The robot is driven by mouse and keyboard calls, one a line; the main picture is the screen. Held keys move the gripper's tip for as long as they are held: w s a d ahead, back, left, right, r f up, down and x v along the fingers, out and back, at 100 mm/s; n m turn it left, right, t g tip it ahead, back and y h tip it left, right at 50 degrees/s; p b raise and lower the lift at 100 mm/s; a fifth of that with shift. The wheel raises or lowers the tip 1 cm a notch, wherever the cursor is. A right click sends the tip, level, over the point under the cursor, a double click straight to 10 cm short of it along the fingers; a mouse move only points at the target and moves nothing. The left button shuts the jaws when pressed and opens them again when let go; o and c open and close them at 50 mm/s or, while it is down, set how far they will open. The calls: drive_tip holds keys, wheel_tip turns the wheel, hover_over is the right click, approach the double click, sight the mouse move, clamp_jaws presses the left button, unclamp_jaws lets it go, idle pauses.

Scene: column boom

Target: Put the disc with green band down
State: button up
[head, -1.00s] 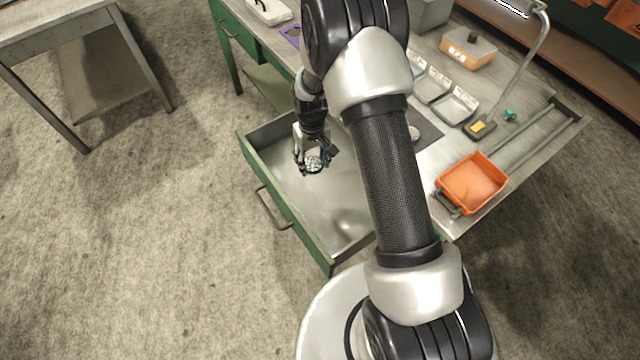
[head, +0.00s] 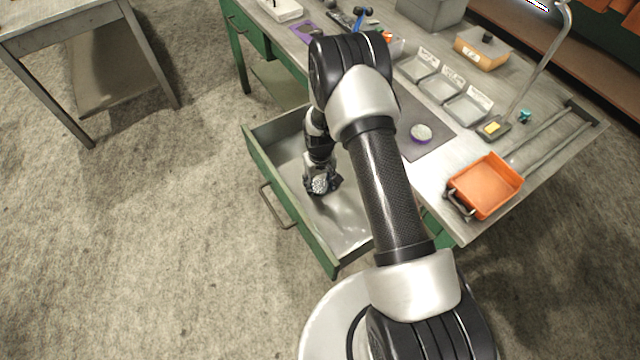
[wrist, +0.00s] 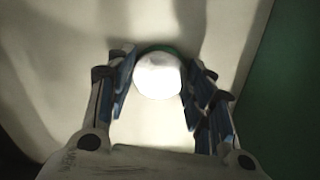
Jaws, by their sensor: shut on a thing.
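The disc with green band (wrist: 158,76) shows in the wrist view as a bright white round face with a thin green edge at its top. My gripper (wrist: 155,85) is shut on it, with a blue-padded finger on each side. In the head view the disc (head: 320,184) shows as a pale speckled round in my gripper (head: 321,187). The gripper is inside the open green drawer (head: 345,232), over its bare metal floor. I cannot tell whether the disc touches the floor.
On the workbench, a disc with purple band (head: 421,133) lies on a dark mat (head: 425,151). The drawer's front part is clear.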

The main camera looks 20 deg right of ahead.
drive_tip(key=shift+f, duration=0.2)
drive_tip(key=o, duration=1.3)
drive_tip(key=shift+r, duration=0.1)
drive_tip(key=shift+o, duration=0.2)
drive_tip(key=shift+r, duration=0.1)
